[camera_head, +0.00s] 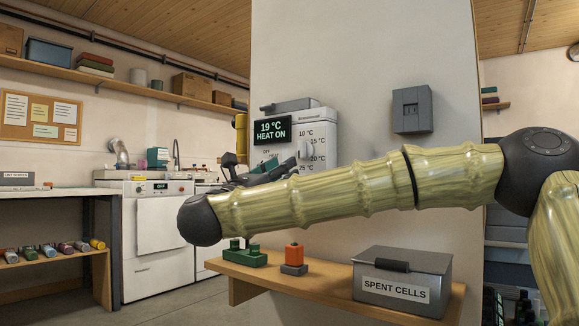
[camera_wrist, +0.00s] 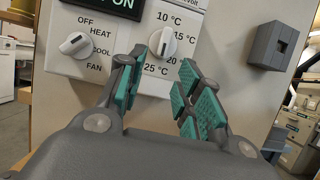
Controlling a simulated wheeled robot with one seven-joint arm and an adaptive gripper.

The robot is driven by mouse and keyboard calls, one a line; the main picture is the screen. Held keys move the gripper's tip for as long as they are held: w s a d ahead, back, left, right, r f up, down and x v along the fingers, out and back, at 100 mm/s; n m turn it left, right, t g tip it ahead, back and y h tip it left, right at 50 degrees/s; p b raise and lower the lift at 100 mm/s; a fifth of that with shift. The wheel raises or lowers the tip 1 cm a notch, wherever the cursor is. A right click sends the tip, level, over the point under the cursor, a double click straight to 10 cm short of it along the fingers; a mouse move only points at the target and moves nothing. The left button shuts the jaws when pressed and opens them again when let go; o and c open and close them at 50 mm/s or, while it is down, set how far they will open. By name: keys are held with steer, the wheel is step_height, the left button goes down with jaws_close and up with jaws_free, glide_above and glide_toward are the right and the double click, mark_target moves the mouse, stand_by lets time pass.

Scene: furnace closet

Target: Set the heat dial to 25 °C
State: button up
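The unit's display (camera_head: 272,130) reads 19 °C, HEAT ON. My gripper (camera_wrist: 157,70) is open and empty, its teal-padded fingers just below the dial in the wrist view, apparently not touching it. In the head view my gripper (camera_head: 245,168) is partly hidden behind my arm.
A mode knob (camera_wrist: 75,43) marked OFF, HEAT, COOL and FAN sits left of the dial. A grey wall box (camera_head: 412,108) is to the right. Below, a wooden shelf (camera_head: 240,288) holds a SPENT CELLS box (camera_head: 403,276), an orange-topped item (camera_head: 294,256) and a green item (camera_head: 244,256).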

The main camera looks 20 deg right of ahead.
steer(key=shift+v, duration=2.7)
steer(key=shift+s, duration=0.1)
